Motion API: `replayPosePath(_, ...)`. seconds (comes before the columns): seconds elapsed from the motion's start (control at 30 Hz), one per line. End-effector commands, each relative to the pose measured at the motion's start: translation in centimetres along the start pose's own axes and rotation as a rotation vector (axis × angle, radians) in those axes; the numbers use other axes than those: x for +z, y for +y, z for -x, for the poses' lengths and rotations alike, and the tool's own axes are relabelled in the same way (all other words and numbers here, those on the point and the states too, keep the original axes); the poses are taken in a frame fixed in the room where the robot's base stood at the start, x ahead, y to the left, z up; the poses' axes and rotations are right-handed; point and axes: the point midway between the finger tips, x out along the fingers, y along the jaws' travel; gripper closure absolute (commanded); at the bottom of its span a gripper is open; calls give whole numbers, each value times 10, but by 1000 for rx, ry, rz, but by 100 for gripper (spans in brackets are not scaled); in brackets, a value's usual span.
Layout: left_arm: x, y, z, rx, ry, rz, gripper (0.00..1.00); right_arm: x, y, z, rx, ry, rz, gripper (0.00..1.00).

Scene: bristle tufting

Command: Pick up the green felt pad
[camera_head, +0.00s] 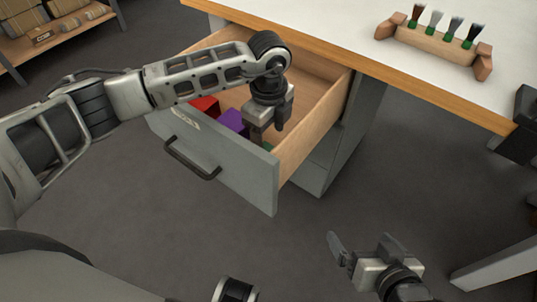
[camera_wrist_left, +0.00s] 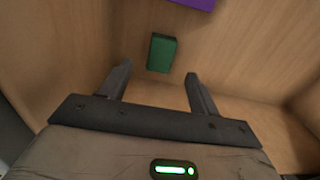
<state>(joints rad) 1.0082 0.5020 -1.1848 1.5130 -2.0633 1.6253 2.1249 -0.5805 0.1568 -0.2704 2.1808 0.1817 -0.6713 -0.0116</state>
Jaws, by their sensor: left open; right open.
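The green felt pad (camera_wrist_left: 161,53) is a small dark green block lying on the wooden floor of the open drawer. In the left wrist view it lies just beyond my left gripper's fingers, roughly between their lines and apart from them. In the head view only a sliver of the pad (camera_head: 267,147) shows, mostly hidden by my gripper. My left gripper (camera_head: 265,132) reaches down into the drawer; its two fingers (camera_wrist_left: 157,82) are spread and empty. My right gripper (camera_head: 352,250) is open and empty over the floor, outside the drawer.
The drawer (camera_head: 246,188) has wooden sides and a grey front with a dark handle (camera_head: 192,160). A purple block (camera_head: 232,120) and a red block (camera_head: 205,105) lie further left in it. A wooden brush holder (camera_head: 435,42) with several tufts stands on the white tabletop (camera_head: 340,22).

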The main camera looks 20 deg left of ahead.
Motion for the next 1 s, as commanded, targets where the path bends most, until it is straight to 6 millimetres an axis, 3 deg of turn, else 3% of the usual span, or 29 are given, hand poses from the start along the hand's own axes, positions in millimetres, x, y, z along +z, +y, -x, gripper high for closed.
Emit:
replayPosePath(0.27,0,0,-18,1,1,0,38,6,0,-5,-5,-10,-2,0)
replayPosePath(0.53,1,0,-57,1,1,-1,38,16,0,-17,-17,-30,-4,0)
replayPosePath(0.77,1,-1,-60,-1,1,-1,38,7,-1,-14,-19,-3,2,0)
replayPosePath(0.8,1,-1,-60,0,1,-1,41,7,-1,-14,-19,-2,2,0)
replayPosePath(0.97,1,-1,-60,0,1,-1,85,7,-1,-14,-19,-2,2,0)
replayPosePath(1.0,1,-1,-60,-1,1,-1,86,8,-1,-14,-20,-3,2,0)
